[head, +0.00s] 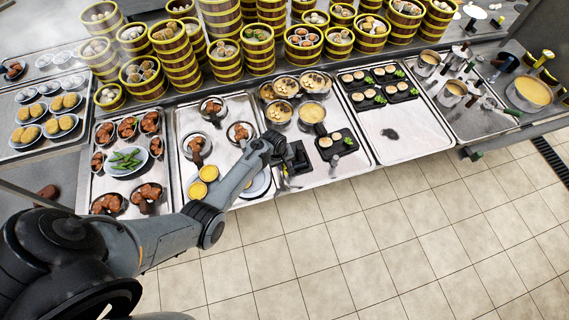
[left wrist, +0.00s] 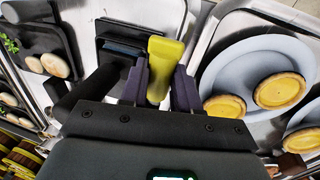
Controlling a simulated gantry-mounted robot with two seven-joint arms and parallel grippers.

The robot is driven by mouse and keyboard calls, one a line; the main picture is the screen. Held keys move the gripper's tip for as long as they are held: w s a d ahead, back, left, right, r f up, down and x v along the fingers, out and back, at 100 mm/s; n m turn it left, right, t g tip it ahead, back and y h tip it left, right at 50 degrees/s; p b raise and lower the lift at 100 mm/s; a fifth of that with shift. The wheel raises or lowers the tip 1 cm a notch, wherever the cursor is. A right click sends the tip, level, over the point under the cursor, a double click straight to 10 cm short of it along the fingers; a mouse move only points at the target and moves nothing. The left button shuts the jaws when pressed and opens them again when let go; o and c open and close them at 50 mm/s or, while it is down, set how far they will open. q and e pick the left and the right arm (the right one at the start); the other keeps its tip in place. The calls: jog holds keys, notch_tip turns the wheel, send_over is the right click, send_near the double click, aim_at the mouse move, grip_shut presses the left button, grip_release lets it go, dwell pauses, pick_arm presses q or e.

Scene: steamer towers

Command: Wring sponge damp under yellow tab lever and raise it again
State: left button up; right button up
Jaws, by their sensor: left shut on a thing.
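In the left wrist view, a yellow tab lever (left wrist: 160,62) stands between the two fingers of my left gripper (left wrist: 162,88). The fingers are shut on it. Just beyond is a black square-framed device (left wrist: 103,30) with a dark bluish inside; I cannot tell whether that is the sponge. In the head view my left gripper (head: 284,180) is at the front edge of the trays, beside the black device (head: 299,156). The tab is too small to make out clearly there. I see no clear sponge. My right gripper is not in view.
A plate (left wrist: 222,78) with yellow tarts is close to the right of the gripper in the wrist view. A black board (head: 347,149) with pale buns lies to the right in the head view. Steamer towers (head: 229,75) line the back. Tiled floor is clear in front.

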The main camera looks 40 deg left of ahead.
pick_arm(q)
grip_shut()
jog(key=shift+w+a+r+g+h+p, duration=0.15)
jog(key=shift+r+g+h+p, duration=0.25)
jog(key=shift+r+h+p, duration=0.5)
jog(key=shift+w+a+r+g+h, duration=0.1)
jog(key=shift+a+r+g+h, duration=0.1)
jog(key=shift+r, duration=0.15)
jog(key=shift+w+a+r+g+h, duration=0.1)
jog(key=shift+r+h, duration=0.1)
jog(key=shift+r, duration=0.15)
jog(key=shift+w+a+r+g+h+b, duration=0.15)
jog(key=shift+a+r+g+h+b, duration=0.15)
jog(key=shift+r+h+b, duration=0.25)
jog(key=shift+w+a+r+n+g+h+b, duration=0.15)
jog(key=shift+a+r+g+h+b, duration=0.15)
jog(key=shift+r+h+b, duration=0.25)
jog(key=shift+w+a+r+n+g+h+b, duration=0.15)
jog(key=shift+a+r+g+h+b, duration=0.2)
jog(key=shift+b, duration=0.3)
jog(key=o, duration=1)
grip_release()
jog(key=shift+c, duration=0.2)
